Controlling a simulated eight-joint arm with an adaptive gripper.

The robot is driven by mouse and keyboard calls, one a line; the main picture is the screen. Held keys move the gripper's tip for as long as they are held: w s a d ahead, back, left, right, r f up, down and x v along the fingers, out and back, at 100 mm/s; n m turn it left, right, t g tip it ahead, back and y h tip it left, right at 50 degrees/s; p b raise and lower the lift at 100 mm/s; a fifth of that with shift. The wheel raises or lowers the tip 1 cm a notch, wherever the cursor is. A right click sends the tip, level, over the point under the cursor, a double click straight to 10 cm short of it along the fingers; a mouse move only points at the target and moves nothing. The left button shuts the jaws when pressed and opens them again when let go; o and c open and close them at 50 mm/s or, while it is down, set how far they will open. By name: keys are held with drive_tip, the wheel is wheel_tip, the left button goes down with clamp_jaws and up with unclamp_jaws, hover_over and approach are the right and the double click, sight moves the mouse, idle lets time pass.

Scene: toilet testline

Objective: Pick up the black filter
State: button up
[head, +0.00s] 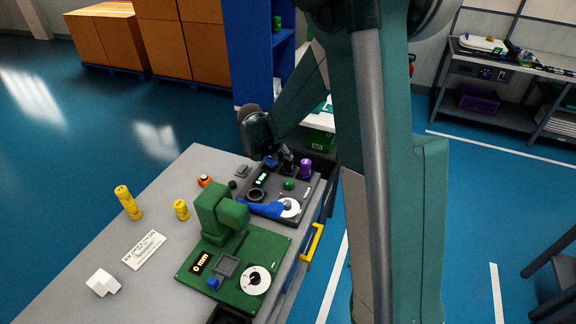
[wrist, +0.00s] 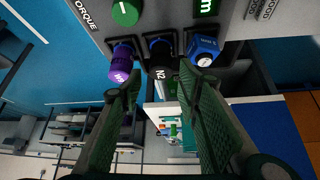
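The black filter (wrist: 159,58), a dark cylinder with a pale "N2" label, sits in the middle holder of a row of three in the wrist view. My gripper (wrist: 158,84) is open there, with one green finger on each side of the line to the filter. Nothing is held between the fingers, and I cannot tell whether the tips touch anything. In the head view my gripper (head: 284,163) is over the back edge of the dark testing unit, and I cannot make out the black filter behind it.
A purple filter (wrist: 122,61) and a blue filter (wrist: 203,48) stand close on either side. The dark unit (head: 262,207) is at the table's back right. In front are a green machine (head: 218,212), yellow cylinders (head: 128,203) and a white block (head: 102,283).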

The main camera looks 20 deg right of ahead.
sight(288, 164)
drive_tip(key=shift+w+d+f, duration=0.1)
drive_tip(key=shift+w+f, duration=0.15)
drive_tip(key=shift+f, duration=0.15)
drive_tip(key=shift+d+f, duration=0.1)
drive_tip(key=shift+x, duration=1.15)
drive_tip(key=shift+b+x, duration=0.6)
drive_tip(key=shift+x, duration=2)
drive_tip(key=shift+d, duration=0.1)
drive_tip(key=shift+c, duration=0.4)
drive_tip(key=c, duration=0.6)
